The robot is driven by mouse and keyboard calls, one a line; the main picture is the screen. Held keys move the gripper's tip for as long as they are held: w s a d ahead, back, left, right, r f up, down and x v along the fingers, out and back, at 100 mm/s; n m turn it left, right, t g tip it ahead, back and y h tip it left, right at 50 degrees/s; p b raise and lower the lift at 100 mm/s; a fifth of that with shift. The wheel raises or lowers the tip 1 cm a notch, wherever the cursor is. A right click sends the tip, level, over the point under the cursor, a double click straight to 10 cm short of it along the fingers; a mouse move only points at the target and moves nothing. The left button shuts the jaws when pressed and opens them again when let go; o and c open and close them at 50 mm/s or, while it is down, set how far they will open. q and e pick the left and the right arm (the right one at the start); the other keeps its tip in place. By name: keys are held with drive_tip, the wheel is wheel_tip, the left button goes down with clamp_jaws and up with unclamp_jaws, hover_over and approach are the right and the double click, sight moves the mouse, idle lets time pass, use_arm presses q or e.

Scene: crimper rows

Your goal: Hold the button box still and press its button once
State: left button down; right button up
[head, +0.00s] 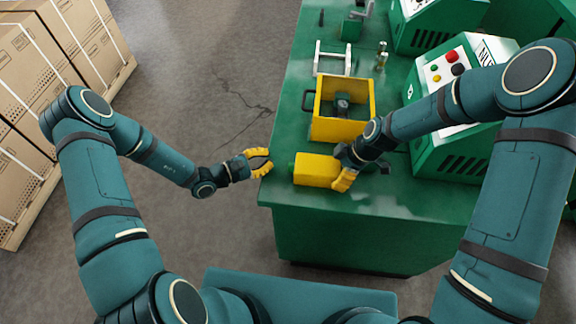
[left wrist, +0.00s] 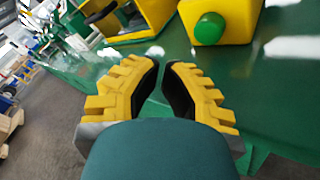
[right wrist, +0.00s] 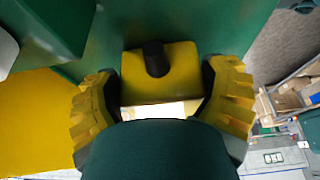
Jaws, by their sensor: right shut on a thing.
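The yellow button box (head: 314,171) lies on the green table near its front left part. It also shows in the left wrist view (left wrist: 243,22), with a round green button (left wrist: 209,28) on the face towards my left gripper. In the right wrist view, the box end (right wrist: 165,85) has a black stub and sits between the fingers. My right gripper (head: 345,171) is shut on the box. My left gripper (head: 262,162) is at the table's left edge, a short gap from the button. Its fingertips (left wrist: 165,62) are together and hold nothing.
A yellow open bin (head: 325,127) with a dark item inside stands just behind the box. Green machines (head: 440,160) with coloured buttons line the table's right side. A white rack (head: 333,57) stands further back. Stacked cartons (head: 30,75) are on the floor at left.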

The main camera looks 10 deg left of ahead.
use_arm(q)
drive_tip(key=shift+a, duration=1.1)
use_arm(e)
drive_tip(key=shift+s+f, duration=0.1)
idle(2.2)
drive_tip(key=o, duration=1.1)
drive_tip(key=shift+o, duration=0.2)
drive_tip(key=shift+d+r, duration=0.15)
drive_tip(key=shift+r, duration=0.15)
drive_tip(key=v, duration=1.1)
drive_tip(key=shift+r, duration=0.15)
use_arm(q)
drive_tip(key=shift+a, duration=0.1)
